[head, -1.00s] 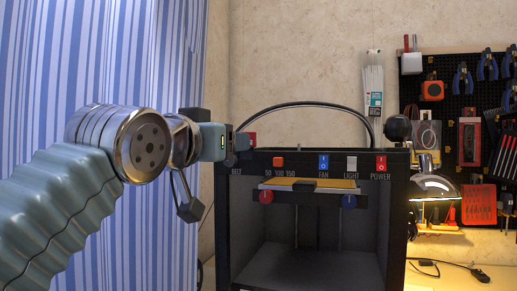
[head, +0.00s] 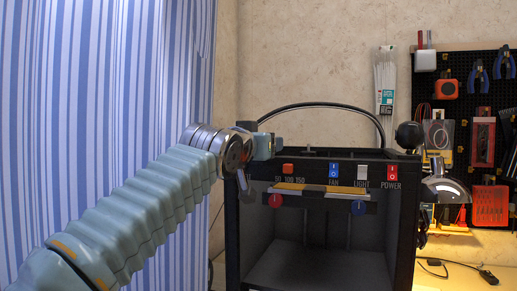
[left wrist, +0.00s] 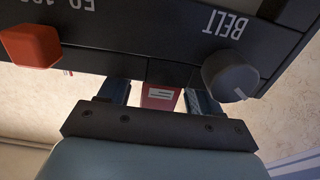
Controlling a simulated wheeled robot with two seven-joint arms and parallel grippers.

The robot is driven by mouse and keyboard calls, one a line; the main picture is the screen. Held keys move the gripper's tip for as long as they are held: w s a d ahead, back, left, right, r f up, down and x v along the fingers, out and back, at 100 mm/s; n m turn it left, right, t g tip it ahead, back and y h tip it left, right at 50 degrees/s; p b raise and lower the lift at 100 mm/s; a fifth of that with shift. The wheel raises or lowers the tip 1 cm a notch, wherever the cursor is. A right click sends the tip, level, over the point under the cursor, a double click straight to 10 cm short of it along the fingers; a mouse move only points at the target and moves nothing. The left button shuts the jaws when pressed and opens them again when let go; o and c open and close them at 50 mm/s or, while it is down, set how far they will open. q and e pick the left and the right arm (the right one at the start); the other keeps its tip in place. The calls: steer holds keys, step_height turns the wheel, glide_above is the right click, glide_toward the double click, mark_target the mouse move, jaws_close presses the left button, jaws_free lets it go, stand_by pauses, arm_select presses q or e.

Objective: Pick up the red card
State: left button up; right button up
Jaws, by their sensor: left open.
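The red card (left wrist: 160,97), with a white label, shows in the left wrist view beside the black machine's edge, near the word BELT. It appears between the two fingers of my left gripper (left wrist: 157,94), which are open with a gap on each side of it. I cannot tell how deep it sits between them. In the head view my left gripper (head: 272,146) is at the machine's top left corner, and I cannot make out the card there. My right gripper is not in view.
The black machine (head: 404,215) has a red-orange knob (left wrist: 30,46), a dark BELT knob (left wrist: 230,76) close by my fingers, and switches along its top. A lamp (head: 444,187) stands right of it. A pegboard (head: 465,100) with tools hangs at the right. A striped curtain (head: 90,100) fills the left.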

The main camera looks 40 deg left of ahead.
arm_select(q)
steer(key=c, duration=1)
steer(key=shift+r, duration=0.15)
steer(key=shift+c, duration=0.2)
steer(key=r, duration=0.3)
steer(key=shift+s+d+r, duration=0.2)
steer(key=shift+d+r, duration=0.05)
steer(key=shift+r, duration=0.1)
steer(key=s+d+r, duration=0.9)
steer(key=d, duration=0.1)
steer(key=shift+s, duration=0.1)
